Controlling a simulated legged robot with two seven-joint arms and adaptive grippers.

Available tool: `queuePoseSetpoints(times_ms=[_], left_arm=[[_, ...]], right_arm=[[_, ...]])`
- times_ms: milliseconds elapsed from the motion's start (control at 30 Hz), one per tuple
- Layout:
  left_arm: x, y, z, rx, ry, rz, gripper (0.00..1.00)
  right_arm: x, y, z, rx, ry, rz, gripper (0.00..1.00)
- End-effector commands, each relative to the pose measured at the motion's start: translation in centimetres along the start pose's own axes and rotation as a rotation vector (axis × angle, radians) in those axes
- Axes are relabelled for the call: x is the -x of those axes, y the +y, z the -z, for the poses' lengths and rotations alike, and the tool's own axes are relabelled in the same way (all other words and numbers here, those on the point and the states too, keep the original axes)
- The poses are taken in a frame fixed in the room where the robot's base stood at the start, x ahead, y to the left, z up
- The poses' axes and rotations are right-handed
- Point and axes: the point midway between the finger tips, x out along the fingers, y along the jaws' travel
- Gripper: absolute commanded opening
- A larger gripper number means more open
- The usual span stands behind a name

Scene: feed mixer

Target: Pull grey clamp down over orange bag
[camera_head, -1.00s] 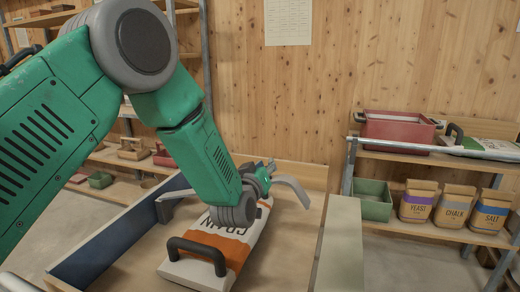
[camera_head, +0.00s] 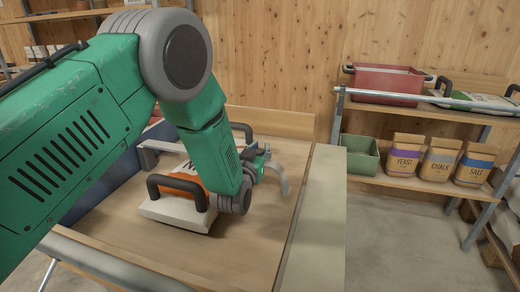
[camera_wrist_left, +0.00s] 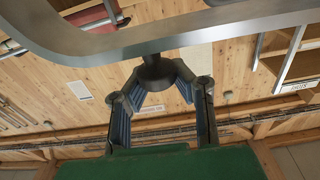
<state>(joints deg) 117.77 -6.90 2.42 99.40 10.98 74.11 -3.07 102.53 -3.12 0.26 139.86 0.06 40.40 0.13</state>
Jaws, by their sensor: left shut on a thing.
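The orange bag (camera_head: 170,212), white with an orange band and dark print, lies in a wooden tray with black handles at both ends. The grey clamp (camera_head: 277,178) is a curved metal bar across the bag. Its left end (camera_head: 150,148) and right end show on either side of my arm, which hides its middle. My left gripper (camera_head: 261,160) is over the bag's right side. In the left wrist view its fingers (camera_wrist_left: 158,75) are shut around a black knob (camera_wrist_left: 155,72) on the clamp's grey bar (camera_wrist_left: 190,32). Whether the clamp touches the bag is hidden. My right gripper is not in view.
A shelf at right holds a red crate (camera_head: 385,84), a green box (camera_head: 362,158) and several paper sacks (camera_head: 438,158). Bare tray floor lies in front of the bag.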

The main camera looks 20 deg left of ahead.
Motion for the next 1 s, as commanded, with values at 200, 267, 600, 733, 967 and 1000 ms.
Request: queuePoseSetpoints(times_ms=[200, 267, 600, 733, 967, 1000], left_arm=[[0.9, 0.3, -2.4, -0.003, -0.055, -0.005, 0.22], [0.9, 0.3, -2.4, -0.003, -0.055, -0.005, 0.43], [0.8, 0.2, -1.7, -0.003, -0.042, -0.003, 0.47], [0.9, 0.1, -1.6, -0.003, -0.039, -0.002, 0.47], [3.5, 0.2, -1.5, -0.003, -0.041, -0.002, 0.47], [4.3, 0.2, -1.4, -0.004, -0.041, -0.003, 0.47]], right_arm=[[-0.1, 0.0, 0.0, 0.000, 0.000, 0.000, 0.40], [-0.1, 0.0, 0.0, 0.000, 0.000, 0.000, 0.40], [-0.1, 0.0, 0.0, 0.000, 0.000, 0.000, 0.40], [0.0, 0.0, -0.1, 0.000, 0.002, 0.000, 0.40], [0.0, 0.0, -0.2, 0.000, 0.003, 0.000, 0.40], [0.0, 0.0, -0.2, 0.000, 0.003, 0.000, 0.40]])
